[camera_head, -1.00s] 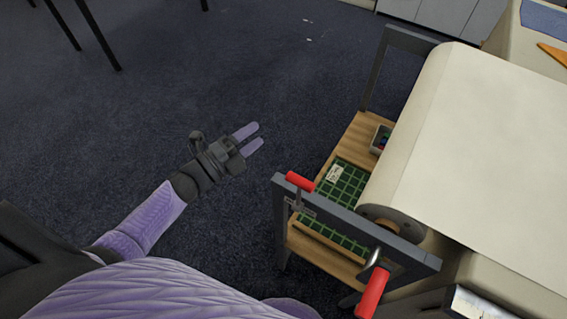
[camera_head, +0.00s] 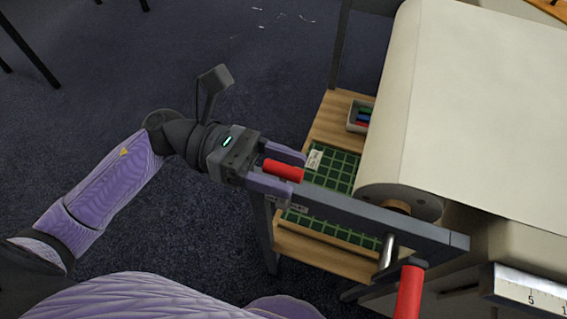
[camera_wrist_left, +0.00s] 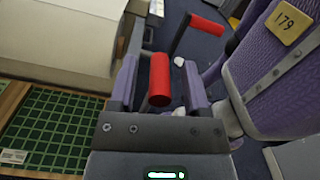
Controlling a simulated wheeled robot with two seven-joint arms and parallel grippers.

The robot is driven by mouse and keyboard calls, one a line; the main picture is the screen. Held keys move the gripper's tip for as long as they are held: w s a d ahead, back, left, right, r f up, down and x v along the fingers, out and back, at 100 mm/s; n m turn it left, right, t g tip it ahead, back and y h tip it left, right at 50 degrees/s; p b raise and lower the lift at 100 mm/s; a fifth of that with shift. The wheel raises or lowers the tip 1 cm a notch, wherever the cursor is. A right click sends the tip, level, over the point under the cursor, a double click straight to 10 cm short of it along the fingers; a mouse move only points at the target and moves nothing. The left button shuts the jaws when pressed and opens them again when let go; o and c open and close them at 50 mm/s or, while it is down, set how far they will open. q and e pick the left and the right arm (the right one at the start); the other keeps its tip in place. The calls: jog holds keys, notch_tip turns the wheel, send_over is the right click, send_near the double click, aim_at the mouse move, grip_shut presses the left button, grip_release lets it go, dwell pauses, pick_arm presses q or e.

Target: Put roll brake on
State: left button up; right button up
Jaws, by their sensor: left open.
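The roll brake handle (camera_head: 283,171) is a short red cylinder near the left end of the grey roll frame (camera_head: 352,208). My left gripper (camera_head: 281,171) is open, with its two purple fingers on either side of this red handle. In the left wrist view the red handle (camera_wrist_left: 159,80) lies between the fingers, and I cannot tell whether either finger touches it. The large cream roll (camera_head: 385,196) sits behind the frame. The lower part of the brake is hidden by my gripper. My right gripper is not in view.
A second red handle (camera_head: 409,292) on a metal crank sticks out at the frame's right end. A ruler (camera_head: 530,291) lies at the lower right. Open floor lies to the left.

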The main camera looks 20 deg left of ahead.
pick_arm(q)
jog(key=shift+d, duration=0.2)
grip_shut()
dwell(1.1)
